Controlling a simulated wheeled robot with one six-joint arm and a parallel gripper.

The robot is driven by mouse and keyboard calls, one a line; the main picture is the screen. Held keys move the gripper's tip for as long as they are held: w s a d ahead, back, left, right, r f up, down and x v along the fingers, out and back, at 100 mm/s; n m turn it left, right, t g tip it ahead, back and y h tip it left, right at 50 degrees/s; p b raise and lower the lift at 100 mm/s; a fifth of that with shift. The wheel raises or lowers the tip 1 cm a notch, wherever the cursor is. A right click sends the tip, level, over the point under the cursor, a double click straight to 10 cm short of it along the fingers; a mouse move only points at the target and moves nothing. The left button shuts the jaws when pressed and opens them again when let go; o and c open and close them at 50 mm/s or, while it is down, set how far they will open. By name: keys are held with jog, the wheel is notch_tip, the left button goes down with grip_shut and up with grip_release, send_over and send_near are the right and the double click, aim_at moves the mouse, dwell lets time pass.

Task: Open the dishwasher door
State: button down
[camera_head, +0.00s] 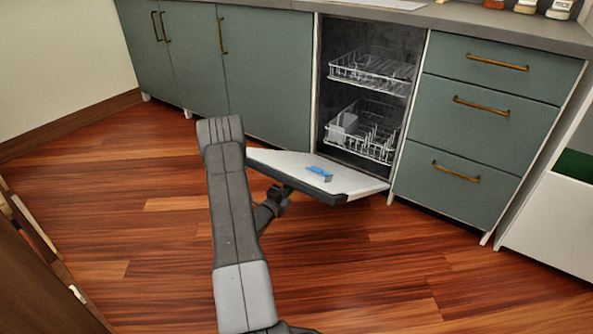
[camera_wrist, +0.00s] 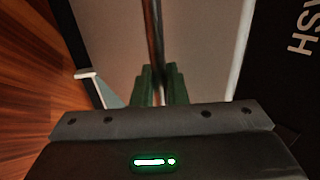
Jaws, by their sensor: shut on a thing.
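The dishwasher door (camera_head: 285,163) is folded down to near horizontal in front of the dishwasher (camera_head: 352,45), low over the floor. A blue item (camera_head: 319,173) shows on its upturned inner face. My gripper (camera_head: 284,191) is at the underside of the door's front edge, partly hidden by the door and my arm. In the wrist view, the green fingers of my gripper (camera_wrist: 160,85) are shut on the thin metallic handle (camera_wrist: 153,35), which runs along the door's grey outer face (camera_wrist: 205,45). The handle is hidden in the head view.
Two white wire racks (camera_head: 370,72) are inside the dishwasher. Green drawers (camera_head: 485,110) stand to its right and green cabinets (camera_head: 265,70) to its left. The wooden floor (camera_head: 400,265) is clear around the door. A brown piece of furniture (camera_head: 35,275) stands at lower left.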

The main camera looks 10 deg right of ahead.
jog(key=s+a+f+h, duration=0.1)
jog(key=a+f, duration=0.1)
jog(key=f, duration=0.8)
jog(key=s+a+f+t+h, duration=0.1)
jog(key=s+a+f, duration=0.1)
jog(key=f, duration=0.8)
jog(key=shift+s+f, duration=0.15)
jog(key=shift+s, duration=0.1)
jog(key=shift+a, duration=0.1)
jog(key=c, duration=1.5)
grip_release()
jog(key=shift+c, duration=0.2)
jog(key=shift+s, duration=0.1)
jog(key=v, duration=1.3)
jog(key=shift+f, duration=0.45)
jog(key=shift+s+p, duration=0.1)
jog(key=shift+p, duration=0.25)
